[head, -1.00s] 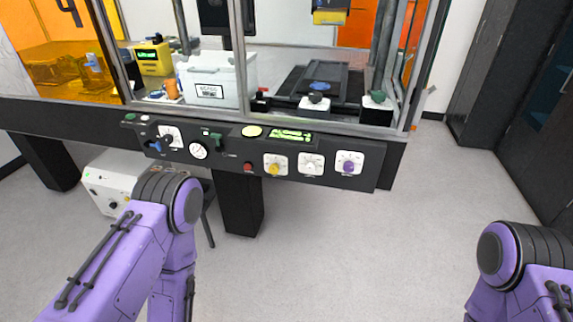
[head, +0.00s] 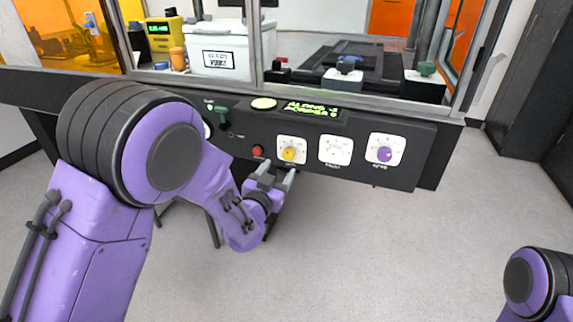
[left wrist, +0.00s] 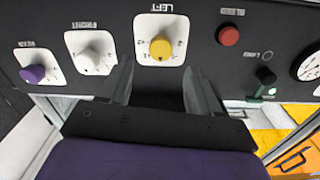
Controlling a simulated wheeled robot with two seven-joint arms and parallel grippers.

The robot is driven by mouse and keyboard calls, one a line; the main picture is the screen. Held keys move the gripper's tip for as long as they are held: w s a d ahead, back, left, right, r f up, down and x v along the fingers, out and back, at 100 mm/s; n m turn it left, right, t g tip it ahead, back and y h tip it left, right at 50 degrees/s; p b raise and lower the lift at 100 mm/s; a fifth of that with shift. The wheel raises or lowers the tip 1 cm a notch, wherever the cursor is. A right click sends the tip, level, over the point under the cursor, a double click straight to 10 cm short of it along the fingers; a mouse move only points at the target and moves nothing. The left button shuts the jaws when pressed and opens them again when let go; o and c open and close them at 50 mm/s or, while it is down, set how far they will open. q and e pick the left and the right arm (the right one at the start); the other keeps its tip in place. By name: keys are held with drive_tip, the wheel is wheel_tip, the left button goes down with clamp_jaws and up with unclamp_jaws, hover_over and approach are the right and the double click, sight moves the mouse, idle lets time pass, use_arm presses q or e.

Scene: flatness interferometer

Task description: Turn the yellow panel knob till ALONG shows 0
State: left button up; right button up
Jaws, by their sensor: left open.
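The yellow panel knob (head: 289,154) sits on a white dial plate on the dark front panel. In the left wrist view the yellow knob (left wrist: 160,47) shows on a plate marked LEFT, ahead of the fingertips. My left gripper (head: 274,175) is open and empty, just below and left of the knob in the head view, apart from it. Its two fingers also show in the left wrist view (left wrist: 158,75). The green-lit display (head: 312,110) is above the knob; its text is too small to read surely. My right gripper is out of view; only the right arm shows.
A white knob (head: 336,150) and a purple knob (head: 384,154) are to the right on the panel. The floor below the panel's right part is clear.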

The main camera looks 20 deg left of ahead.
sight(287, 157)
use_arm(q)
drive_tip(key=w, duration=0.7)
drive_tip(key=shift+w+d+f, duration=0.1)
drive_tip(key=shift+w+d, duration=0.05)
drive_tip(key=shift+w, duration=0.15)
drive_tip(key=c, duration=1)
